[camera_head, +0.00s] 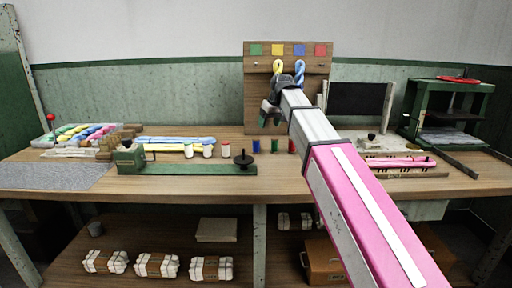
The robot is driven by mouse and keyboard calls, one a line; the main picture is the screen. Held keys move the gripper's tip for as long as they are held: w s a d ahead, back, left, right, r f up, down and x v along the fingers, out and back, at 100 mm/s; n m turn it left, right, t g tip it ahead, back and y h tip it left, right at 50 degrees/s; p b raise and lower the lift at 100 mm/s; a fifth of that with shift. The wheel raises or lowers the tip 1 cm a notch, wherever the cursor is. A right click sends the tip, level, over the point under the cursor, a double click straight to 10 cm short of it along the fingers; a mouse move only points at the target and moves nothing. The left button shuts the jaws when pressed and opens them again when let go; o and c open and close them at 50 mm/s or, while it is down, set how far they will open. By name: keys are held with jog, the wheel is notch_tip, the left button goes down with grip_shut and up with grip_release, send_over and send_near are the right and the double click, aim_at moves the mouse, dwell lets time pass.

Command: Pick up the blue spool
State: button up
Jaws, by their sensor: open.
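A small blue spool (256,146) stands upright on the workbench, in the middle of the head view, at the left end of a short row. A green spool (275,146) and a red spool (292,146) stand to its right. My gripper (269,115) is open and appears empty. In the picture it is above the blue and green spools and clear of them. It overlaps the wooden board behind; its exact distance from the spools cannot be told.
The wooden board (258,88) with coloured squares and hanging skeins stands behind. A green bench tool (185,167) with a black knob lies left of the spools, with white spools (208,150) behind it. A green press (447,112) stands right. The front bench strip (230,188) is clear.

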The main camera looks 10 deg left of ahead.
aim_at(257, 139)
jog(key=a+f+n, duration=0.2)
jog(key=f, duration=0.1)
jog(key=a+f, duration=0.2)
jog(key=shift+w+f+n, duration=0.1)
jog(key=shift+f+n, duration=0.15)
jog(key=shift+n, duration=0.15)
jog(key=shift+a+x, duration=0.15)
jog(key=shift+x, duration=1.1)
jog(key=shift+a+x, duration=0.15)
jog(key=shift+x, duration=1.1)
jog(key=shift+w+r, duration=0.1)
jog(key=c, duration=1)
